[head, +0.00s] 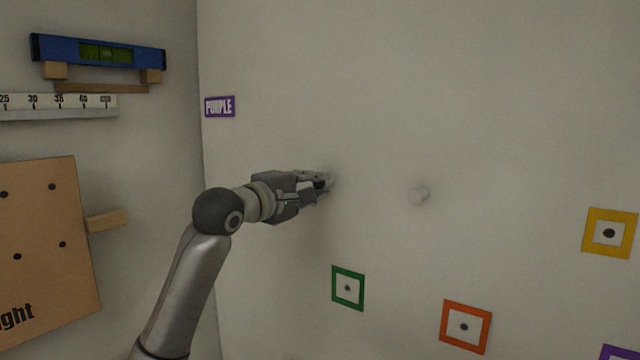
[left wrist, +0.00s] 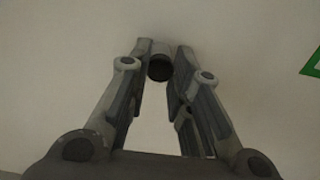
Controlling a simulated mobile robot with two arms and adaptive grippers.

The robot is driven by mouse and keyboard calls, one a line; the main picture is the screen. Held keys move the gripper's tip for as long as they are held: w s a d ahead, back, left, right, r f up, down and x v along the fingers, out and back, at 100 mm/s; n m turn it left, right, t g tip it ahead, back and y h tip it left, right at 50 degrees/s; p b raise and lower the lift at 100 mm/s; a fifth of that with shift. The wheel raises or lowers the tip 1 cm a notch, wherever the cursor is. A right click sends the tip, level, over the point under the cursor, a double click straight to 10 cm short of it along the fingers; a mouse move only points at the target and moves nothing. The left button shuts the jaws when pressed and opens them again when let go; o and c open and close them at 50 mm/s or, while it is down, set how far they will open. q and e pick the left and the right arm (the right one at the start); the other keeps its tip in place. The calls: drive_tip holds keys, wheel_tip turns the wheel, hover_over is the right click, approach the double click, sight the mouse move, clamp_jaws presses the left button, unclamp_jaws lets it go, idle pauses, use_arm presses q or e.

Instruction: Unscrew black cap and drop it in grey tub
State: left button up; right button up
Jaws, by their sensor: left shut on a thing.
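My left gripper (head: 322,184) is at the wall, left of the middle in the head view. In the left wrist view its two fingers (left wrist: 160,62) are closed on a small round black cap (left wrist: 160,70). A lighter stub shows just beyond the cap, against the wall. Whether the cap is still on its thread cannot be told. In the head view the fingers mostly hide the cap. The grey tub is not in view. My right gripper is not in view.
Green (head: 348,288), orange (head: 465,326) and yellow (head: 609,233) square frames are on the wall. A wooden board (head: 45,235) and blue level (head: 100,52) are on the left wall.

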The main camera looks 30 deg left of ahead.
use_arm(q)
drive_tip(key=n+p, duration=0.2)
drive_tip(key=n, duration=0.2)
drive_tip(key=shift+n, duration=0.4)
drive_tip(key=o, duration=0.6)
